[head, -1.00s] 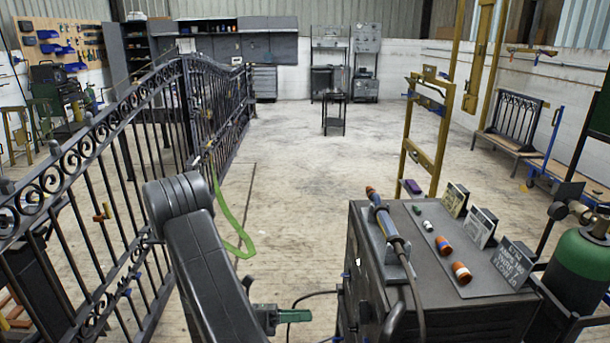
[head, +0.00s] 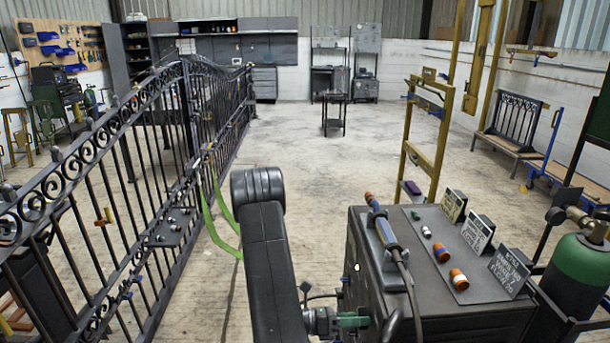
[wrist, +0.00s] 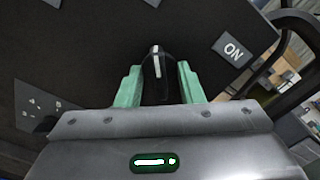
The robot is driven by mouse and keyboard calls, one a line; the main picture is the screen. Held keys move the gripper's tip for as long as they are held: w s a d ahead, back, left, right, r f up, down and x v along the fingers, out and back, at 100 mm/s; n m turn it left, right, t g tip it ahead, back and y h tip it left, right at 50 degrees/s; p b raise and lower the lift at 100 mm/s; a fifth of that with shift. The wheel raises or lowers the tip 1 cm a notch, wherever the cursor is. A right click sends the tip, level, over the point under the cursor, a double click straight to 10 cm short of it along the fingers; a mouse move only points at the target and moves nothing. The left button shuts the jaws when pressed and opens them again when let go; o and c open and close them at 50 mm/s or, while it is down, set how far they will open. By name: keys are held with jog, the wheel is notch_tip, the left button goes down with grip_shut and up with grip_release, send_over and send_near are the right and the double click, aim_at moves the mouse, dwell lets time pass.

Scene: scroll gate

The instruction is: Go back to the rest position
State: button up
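My gripper (wrist: 158,82) has two green fingers. In the wrist view they stand apart on either side of a black knob (wrist: 157,68) with a white pointer line. Gaps show between the knob and both fingers, so the gripper looks open. In the head view my gripper (head: 355,321) is low in front, close to the left side of a dark cabinet (head: 365,260). The knob cannot be made out there. My arm reaches down to it.
The cabinet's top carries a torch-like tool (head: 383,228) on a stand, small orange-and-white cylinders (head: 459,279) and label cards (head: 509,269). A green gas cylinder (head: 580,262) stands at right. A scrolled metal gate (head: 110,200) runs along the left. The floor beyond is mostly clear.

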jog(key=shift+a+m+b, duration=0.15)
jog(key=shift+m+b, duration=1.8)
jog(key=shift+m, duration=2.65)
